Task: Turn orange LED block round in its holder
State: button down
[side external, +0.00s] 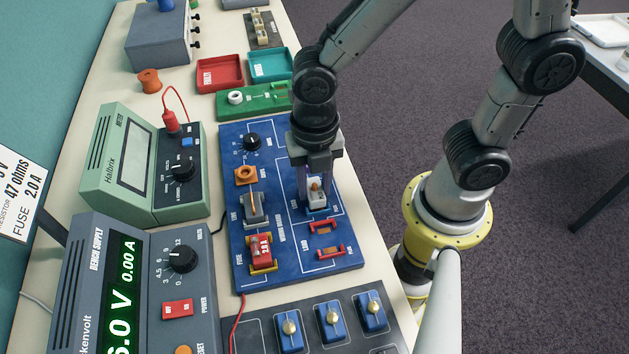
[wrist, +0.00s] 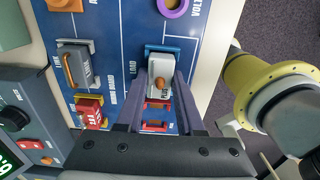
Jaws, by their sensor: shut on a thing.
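The orange LED block (side external: 317,197) is a pale block with a small orange dome on top. It also shows in the wrist view (wrist: 163,71), upright, with printing at its lower end. My gripper (side external: 317,186) is shut on it, and the fingers (wrist: 162,84) lie along its two sides. Its blue holder (side external: 318,211) is on the blue board, under the block. One end of the holder shows past the block in the wrist view (wrist: 164,47). I cannot tell whether the block sits fully down in the holder or slightly raised.
A green meter and a bench supply stand left. Blue blocks (side external: 331,322) stand in front.

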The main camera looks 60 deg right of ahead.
jog(key=shift+f, duration=0.45)
dwell(0.3)
jog(key=shift+c, duration=2.3)
grip_release()
jog(key=shift+o, duration=0.3)
jog(key=o, duration=0.4)
jog(key=shift+r, duration=4)
jog(key=shift+d, duration=0.1)
